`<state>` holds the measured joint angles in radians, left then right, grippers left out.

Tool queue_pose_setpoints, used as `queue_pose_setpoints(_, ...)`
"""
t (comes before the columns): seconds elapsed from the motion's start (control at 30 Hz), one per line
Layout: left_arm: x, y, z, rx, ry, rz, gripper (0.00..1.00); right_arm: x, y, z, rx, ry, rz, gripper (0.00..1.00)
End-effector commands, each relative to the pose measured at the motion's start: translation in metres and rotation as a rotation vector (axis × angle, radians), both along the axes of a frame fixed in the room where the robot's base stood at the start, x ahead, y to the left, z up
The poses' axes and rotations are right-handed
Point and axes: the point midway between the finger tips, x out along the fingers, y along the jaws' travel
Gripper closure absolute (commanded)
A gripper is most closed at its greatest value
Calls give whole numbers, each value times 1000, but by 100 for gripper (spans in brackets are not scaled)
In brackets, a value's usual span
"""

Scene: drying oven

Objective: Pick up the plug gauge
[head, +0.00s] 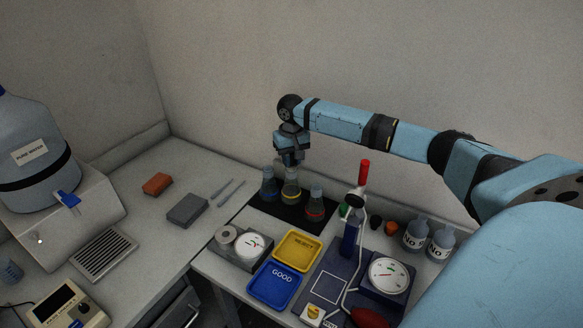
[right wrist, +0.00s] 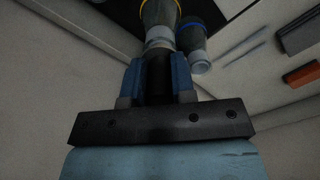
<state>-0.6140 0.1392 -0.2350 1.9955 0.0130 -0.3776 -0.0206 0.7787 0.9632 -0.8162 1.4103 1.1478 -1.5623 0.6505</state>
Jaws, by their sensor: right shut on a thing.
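My right gripper (head: 290,160) points down over the middle flask, which has a yellow band (head: 291,190). In the right wrist view its blue fingers (right wrist: 157,78) are shut on a dark cylindrical piece (right wrist: 157,72). This piece is in line with the mouth of the yellow-banded flask (right wrist: 160,14). Whether it touches the flask is unclear. I cannot tell for sure which thing is the plug gauge. An upright red-topped cylinder (head: 364,172) stands by the blue stand (head: 350,238), away from the gripper. My left gripper is not in view.
A blue-banded flask (head: 269,190) and a red-banded flask (head: 315,208) flank the middle one on a dark mat. In front are a yellow tray (head: 299,238), a blue tray (head: 259,296) and dial gauges. The left counter has free room.

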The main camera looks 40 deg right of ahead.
Motion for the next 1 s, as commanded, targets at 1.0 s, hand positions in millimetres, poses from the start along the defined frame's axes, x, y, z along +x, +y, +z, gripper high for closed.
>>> queue_pose_setpoints(1.0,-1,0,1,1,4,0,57,0,-1,175,0,-1,-1,100)
